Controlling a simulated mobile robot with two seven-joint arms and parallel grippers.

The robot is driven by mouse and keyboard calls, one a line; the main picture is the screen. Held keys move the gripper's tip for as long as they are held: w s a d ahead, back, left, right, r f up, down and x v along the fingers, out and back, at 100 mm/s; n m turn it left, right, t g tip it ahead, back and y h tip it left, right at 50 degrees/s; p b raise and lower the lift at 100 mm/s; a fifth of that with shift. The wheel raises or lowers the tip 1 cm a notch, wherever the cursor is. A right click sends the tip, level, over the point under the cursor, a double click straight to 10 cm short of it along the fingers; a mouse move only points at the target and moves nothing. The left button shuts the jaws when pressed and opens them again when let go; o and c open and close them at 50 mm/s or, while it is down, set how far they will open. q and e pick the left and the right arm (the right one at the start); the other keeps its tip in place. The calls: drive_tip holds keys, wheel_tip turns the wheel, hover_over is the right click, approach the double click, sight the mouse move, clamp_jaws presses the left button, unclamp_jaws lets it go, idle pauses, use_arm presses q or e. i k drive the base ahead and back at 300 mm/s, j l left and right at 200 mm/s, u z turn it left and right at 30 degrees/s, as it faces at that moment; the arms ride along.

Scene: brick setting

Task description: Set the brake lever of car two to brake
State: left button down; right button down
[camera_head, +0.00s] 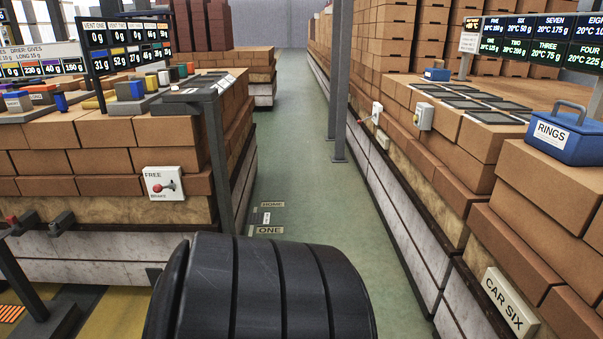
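A white brake plate (155,192) marked FREE at its top and BRAKE at its bottom is fixed to the brick side of the left car. Its small lever has a red knob (169,187) and sticks out near the plate's middle; I cannot tell which mark it is set to. No car number shows near this plate, so I cannot tell which car it belongs to. Another white plate with a red-ended lever (366,119) is on the right-hand row, too small to read. Neither of my grippers shows.
A green aisle floor (290,195) runs between brick-laden cars, with floor labels HOME and ONE (266,231). Grey posts (339,80) stand along it. A CAR SIX sign (509,302) and a blue RINGS box (562,137) are at the right. A large black ribbed form fills the bottom middle.

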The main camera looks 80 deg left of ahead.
sight(157, 188)
drive_tip(key=u, duration=3.4)
drive_tip(key=i+u, duration=0.1)
drive_tip(key=u, duration=0.15)
drive_tip(key=i+l+u, duration=0.4)
drive_tip(key=i, duration=0.55)
drive_tip(key=i+l+u, duration=0.4)
drive_tip(key=i+l, duration=0.45)
drive_tip(key=l, duration=0.1)
